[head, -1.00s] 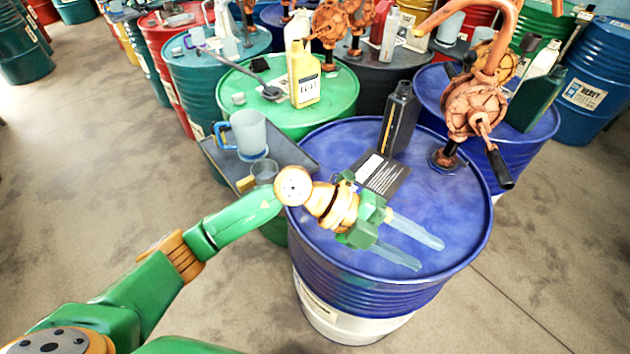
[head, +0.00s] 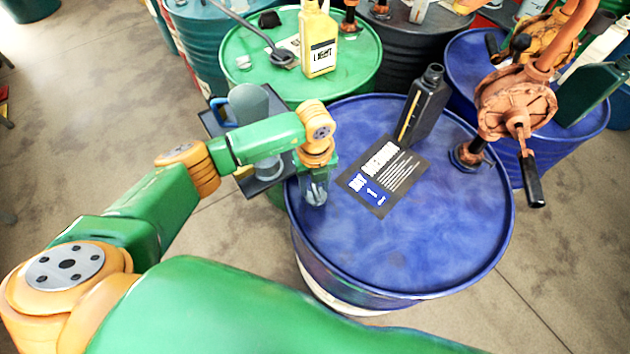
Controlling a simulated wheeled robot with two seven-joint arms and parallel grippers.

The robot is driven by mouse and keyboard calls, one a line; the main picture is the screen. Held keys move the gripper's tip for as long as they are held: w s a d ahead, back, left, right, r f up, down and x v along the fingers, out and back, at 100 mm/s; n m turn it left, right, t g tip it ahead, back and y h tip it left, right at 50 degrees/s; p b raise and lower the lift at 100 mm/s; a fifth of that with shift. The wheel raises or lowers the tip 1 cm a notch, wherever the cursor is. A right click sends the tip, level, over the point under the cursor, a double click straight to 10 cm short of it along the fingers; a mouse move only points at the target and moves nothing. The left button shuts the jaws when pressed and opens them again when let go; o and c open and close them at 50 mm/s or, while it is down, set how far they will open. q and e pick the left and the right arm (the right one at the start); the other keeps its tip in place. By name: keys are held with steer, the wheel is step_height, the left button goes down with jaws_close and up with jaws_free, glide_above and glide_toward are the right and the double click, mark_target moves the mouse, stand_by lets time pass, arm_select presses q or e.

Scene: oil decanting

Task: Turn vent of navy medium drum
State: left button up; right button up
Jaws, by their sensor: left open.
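The navy drum (head: 420,255) stands in the middle of the head view, with a blue top and a pale lower part. My left gripper (head: 313,193) points down over the left part of its top, close to the rim. Its translucent fingers are open, and I see nothing held between them. I cannot make out the drum's vent; the gripper covers that part of the top. I cannot tell whether the fingers touch anything. My right gripper is out of view.
On the navy drum are a dark card (head: 382,178), a black bottle (head: 424,108) and a rusty hand pump (head: 512,105) with a black handle. A grey stand with a jug (head: 250,103) is beside my left forearm. A green drum (head: 350,75) with a yellow bottle (head: 318,42) stands behind.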

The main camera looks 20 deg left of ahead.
arm_select(q)
steer(key=c, duration=0.3)
steer(key=shift+s+d+r, duration=0.1)
steer(key=shift+s, duration=0.05)
jaws_close()
